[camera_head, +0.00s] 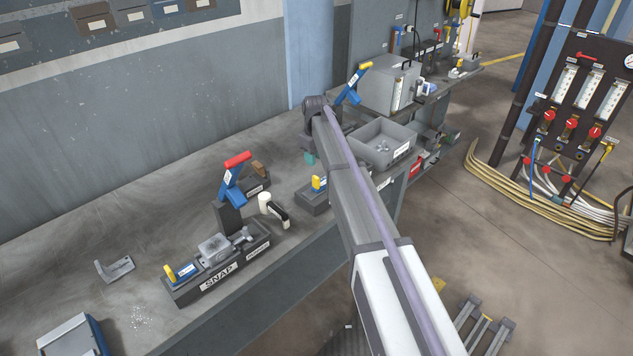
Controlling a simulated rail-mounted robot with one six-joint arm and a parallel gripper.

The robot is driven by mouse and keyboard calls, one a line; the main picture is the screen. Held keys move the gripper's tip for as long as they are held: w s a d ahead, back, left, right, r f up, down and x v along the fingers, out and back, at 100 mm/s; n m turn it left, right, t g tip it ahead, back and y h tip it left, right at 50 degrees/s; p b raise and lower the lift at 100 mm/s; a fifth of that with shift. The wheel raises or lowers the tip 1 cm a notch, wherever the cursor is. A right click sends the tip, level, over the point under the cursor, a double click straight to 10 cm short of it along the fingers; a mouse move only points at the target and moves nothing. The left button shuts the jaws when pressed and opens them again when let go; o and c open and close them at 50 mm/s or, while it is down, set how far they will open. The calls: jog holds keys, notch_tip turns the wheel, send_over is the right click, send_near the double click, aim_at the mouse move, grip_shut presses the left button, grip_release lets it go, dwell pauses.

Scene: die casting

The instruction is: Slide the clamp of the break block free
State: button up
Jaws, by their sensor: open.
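The break block (222,282), a dark block marked SNAP, stands on the grey bench left of my arm. A small blue and white slide with a yellow upright knob (170,272) sits at its left end and looks like the clamp. A grey metal casting (214,248) lies on the block's middle. A blue lever with a red handle (233,178) rises behind it. My gripper (308,148) is at the far end of my arm, over the bench, well behind and right of the block. It is open, mostly hidden by the arm, and apart from the block.
A white and black handled part (274,210) stands right of the block. Another dark block with a yellow knob (316,184) sits beside my arm. A grey bin (382,142) and a yellow-handled blue lever (350,84) are further back. A loose grey bracket (115,269) lies left.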

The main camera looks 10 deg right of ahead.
aim_at(316, 177)
notch_tip(316, 177, down, 11)
jog(key=b, duration=1.1)
jog(key=shift+s, duration=0.1)
jog(key=shift+r, duration=0.15)
grip_shut()
